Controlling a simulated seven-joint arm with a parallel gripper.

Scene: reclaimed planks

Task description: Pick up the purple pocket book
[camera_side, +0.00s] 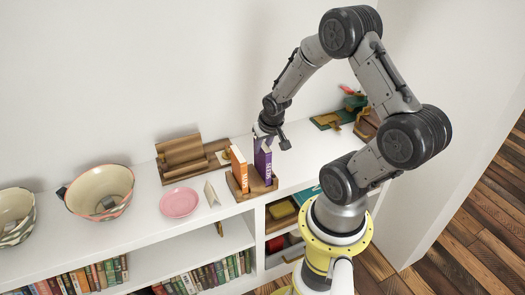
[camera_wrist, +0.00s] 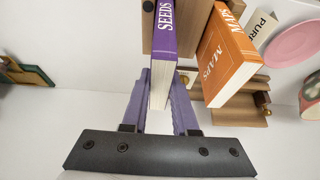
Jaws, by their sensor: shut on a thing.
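The purple pocket book (camera_side: 263,162), lettered SEEDS, stands upright at the wooden book holder (camera_side: 241,194) on the white shelf top. In the wrist view the purple book (camera_wrist: 164,35) shows its spine and pale page edges between my two fingers. My gripper (camera_side: 264,140) has come from above and is shut on the top of this book; its fingers also show in the wrist view (camera_wrist: 161,90). I cannot tell whether the book's bottom touches the holder. An orange book (camera_side: 239,168), lettered MAPS (camera_wrist: 228,58), stands just left of it in the side view, apart from my fingers.
A small folded card (camera_side: 212,193) and a pink dish (camera_side: 179,202) stand left of the holder. Further left are two bowls (camera_side: 100,190). A wooden stand (camera_side: 182,157) is behind. Dark green and wooden items (camera_side: 335,118) lie to the right. Space above the shelf is clear.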

